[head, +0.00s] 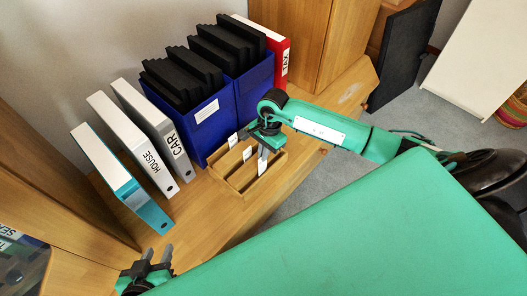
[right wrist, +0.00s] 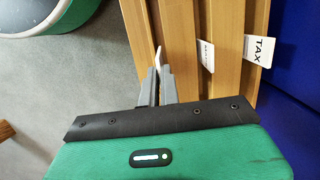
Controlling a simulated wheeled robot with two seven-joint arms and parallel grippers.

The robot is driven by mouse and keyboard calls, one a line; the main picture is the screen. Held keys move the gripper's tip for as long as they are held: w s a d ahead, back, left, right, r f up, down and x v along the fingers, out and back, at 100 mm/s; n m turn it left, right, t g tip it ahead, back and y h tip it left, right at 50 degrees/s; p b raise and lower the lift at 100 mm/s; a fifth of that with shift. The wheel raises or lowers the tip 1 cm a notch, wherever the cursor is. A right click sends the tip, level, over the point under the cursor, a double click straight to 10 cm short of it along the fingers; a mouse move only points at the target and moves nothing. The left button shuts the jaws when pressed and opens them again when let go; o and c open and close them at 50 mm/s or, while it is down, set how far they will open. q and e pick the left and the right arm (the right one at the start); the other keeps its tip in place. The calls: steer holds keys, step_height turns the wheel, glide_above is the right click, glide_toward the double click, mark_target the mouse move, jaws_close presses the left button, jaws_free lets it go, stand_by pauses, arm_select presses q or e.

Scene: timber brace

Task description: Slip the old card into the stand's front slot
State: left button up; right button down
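The wooden stand (head: 236,186) sits on the wooden top, with parallel slots between its bars. It also fills the upper middle of the right wrist view (right wrist: 185,45). Two white cards stand in its rear slots: the TAX card (right wrist: 259,50) and a middle card (right wrist: 206,55). My right gripper (head: 263,158) is shut on a white card, the old card (head: 262,167), above the stand's front slot. The card shows edge-on between the fingers in the wrist view (right wrist: 158,57). I cannot tell whether its lower edge is inside the slot. My left gripper (head: 157,254) is open and empty at bottom left.
Blue boxes (head: 213,120) with black folders stand behind the stand. White binders, HOUSE (head: 144,152) and CAR (head: 163,135), stand left of it, beside a teal-and-white binder (head: 118,180). A red TAX binder (head: 276,50) is at the back. Bare wood lies in front of the stand.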

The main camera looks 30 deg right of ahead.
steer(key=shift+d+b+x, duration=0.15)
steer(key=shift+b+x, duration=0.5)
steer(key=shift+x, duration=0.2)
steer(key=shift+d+b+x, duration=0.2)
steer(key=shift+b+x, duration=0.45)
steer(key=shift+x, duration=0.2)
steer(key=shift+w, duration=0.1)
steer(key=c, duration=1.1)
jaws_free()
steer(key=shift+s+a+p+v, duration=0.1)
steer(key=shift+a+p+v, duration=0.15)
steer(key=shift+p+v, duration=0.8)
steer(key=shift+s+a+p+v, duration=0.1)
steer(key=shift+a+p+v, duration=0.35)
steer(key=shift+v, duration=1.1)
steer(key=shift+s+a+p+v, duration=0.1)
steer(key=shift+p+v, duration=0.85)
steer(key=shift+v, duration=0.4)
steer(key=shift+r, duration=0.1)
